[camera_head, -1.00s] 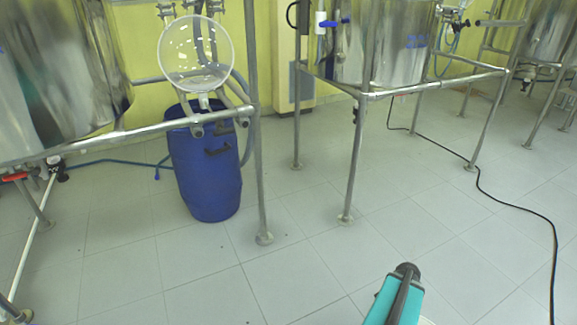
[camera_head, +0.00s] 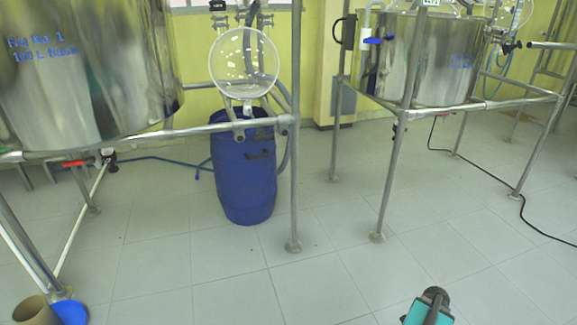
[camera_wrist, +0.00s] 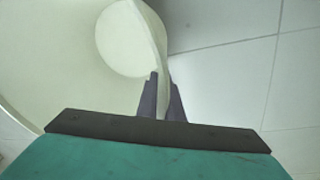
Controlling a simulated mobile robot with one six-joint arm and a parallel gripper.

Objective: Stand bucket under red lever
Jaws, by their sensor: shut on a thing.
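The red lever (camera_head: 74,163) sits on the outlet under the left steel reactor (camera_head: 85,75), at the left of the head view. The bucket (camera_wrist: 60,65) is pale cream and fills the left of the wrist view, with its opening and round bottom showing. My gripper (camera_wrist: 163,82) is shut on the bucket's rim, with one dark finger on each side of the wall. In the head view only the teal and black end of my arm shows at the bottom right; the fingers and bucket are out of that view.
A blue drum (camera_head: 243,180) stands behind the reactor frame (camera_head: 294,170). A tan cylinder (camera_head: 33,309) and a blue object (camera_head: 70,312) lie at the bottom left, near a frame foot. A second reactor (camera_head: 428,60) stands right. The tiled floor (camera_head: 200,265) between is clear.

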